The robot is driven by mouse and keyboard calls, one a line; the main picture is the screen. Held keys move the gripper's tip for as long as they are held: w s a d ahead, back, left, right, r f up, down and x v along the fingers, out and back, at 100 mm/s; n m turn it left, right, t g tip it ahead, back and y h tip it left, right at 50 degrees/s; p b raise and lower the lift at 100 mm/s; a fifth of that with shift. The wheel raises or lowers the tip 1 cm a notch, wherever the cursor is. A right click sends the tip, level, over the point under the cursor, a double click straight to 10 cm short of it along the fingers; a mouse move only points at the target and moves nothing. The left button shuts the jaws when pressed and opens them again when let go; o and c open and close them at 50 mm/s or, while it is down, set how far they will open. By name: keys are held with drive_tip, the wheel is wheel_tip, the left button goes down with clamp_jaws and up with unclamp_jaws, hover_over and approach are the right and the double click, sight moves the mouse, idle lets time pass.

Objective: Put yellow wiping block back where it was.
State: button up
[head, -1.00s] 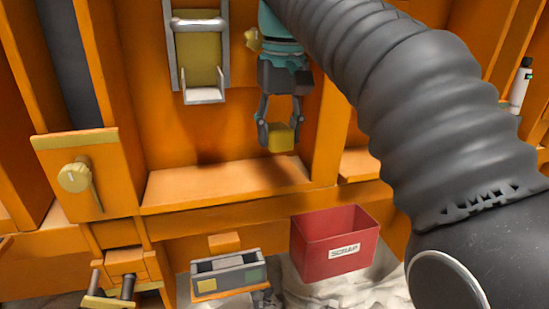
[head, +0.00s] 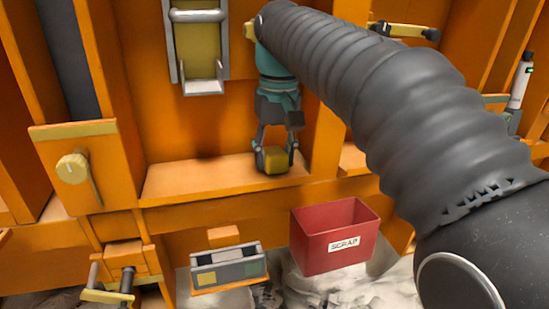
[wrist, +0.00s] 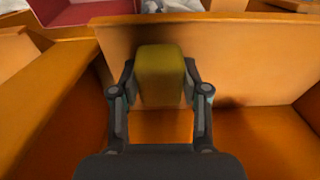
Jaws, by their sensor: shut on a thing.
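My gripper (head: 275,150) points down in the head view, with its fingers shut on the yellow wiping block (head: 276,161). The block is at the right part of an orange ledge (head: 200,180), low over it or touching it; I cannot tell which. In the wrist view the block (wrist: 160,75) sits between the two fingers of my gripper (wrist: 160,90), its dull yellow face toward the camera. The ledge surface (wrist: 160,126) shows below the block there.
A red scrap bin (head: 335,238) and a grey two-compartment tray (head: 228,268) stand below the ledge. A panel with a round knob (head: 73,168) is at left. A metal-framed yellow panel (head: 197,45) hangs on the wall. An upright orange post (head: 325,95) rises close right of my gripper.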

sight(276, 153)
drive_tip(key=shift+w+f, duration=0.1)
drive_tip(key=shift+f, duration=0.1)
drive_tip(key=o, duration=1.2)
drive_tip(key=r, duration=0.5)
drive_tip(key=s+r+p, duration=0.1)
drive_tip(key=r, duration=0.1)
drive_tip(key=shift+d+r, duration=0.15)
drive_tip(key=shift+r, duration=0.2)
drive_tip(key=shift+s, duration=0.15)
